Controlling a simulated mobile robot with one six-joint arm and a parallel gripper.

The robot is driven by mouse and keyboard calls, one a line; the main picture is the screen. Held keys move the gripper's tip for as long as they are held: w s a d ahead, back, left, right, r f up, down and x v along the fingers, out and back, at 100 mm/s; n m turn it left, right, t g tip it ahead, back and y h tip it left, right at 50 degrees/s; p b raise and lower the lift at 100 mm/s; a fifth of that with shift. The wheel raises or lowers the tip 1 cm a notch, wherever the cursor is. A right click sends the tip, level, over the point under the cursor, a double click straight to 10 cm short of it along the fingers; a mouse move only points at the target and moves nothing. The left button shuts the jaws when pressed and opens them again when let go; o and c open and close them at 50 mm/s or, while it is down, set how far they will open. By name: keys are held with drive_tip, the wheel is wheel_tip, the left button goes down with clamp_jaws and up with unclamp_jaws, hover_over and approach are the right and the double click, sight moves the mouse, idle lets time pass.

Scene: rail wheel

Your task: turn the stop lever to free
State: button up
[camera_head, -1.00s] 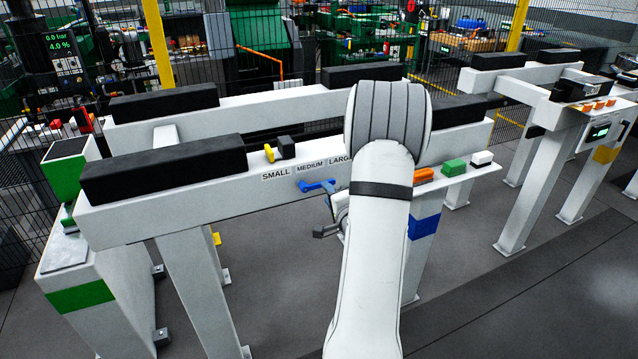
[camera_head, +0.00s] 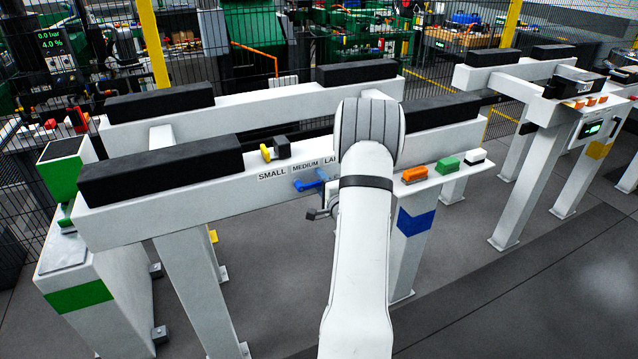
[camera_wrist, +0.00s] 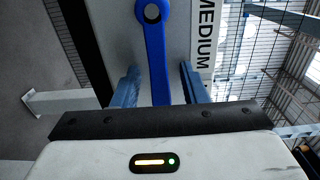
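A blue lever (camera_head: 309,185) sits on the front face of the white beam, under the MEDIUM label; its right part is close to my arm. In the wrist view the blue lever (camera_wrist: 158,50) runs down from a round pivot at the top, between the two fingers of my gripper (camera_wrist: 159,78). The fingers stand apart, with a gap on both sides of the lever. In the head view my arm hides most of the gripper. No label reading stop or free is legible.
Orange (camera_head: 415,174), green (camera_head: 447,165) and white (camera_head: 475,156) buttons sit on a ledge right of my arm. Black pads (camera_head: 160,170) lie on the beams. A green-and-white post (camera_head: 66,165) stands at left.

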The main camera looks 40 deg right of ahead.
drive_tip(key=shift+c, duration=0.6)
clamp_jaws()
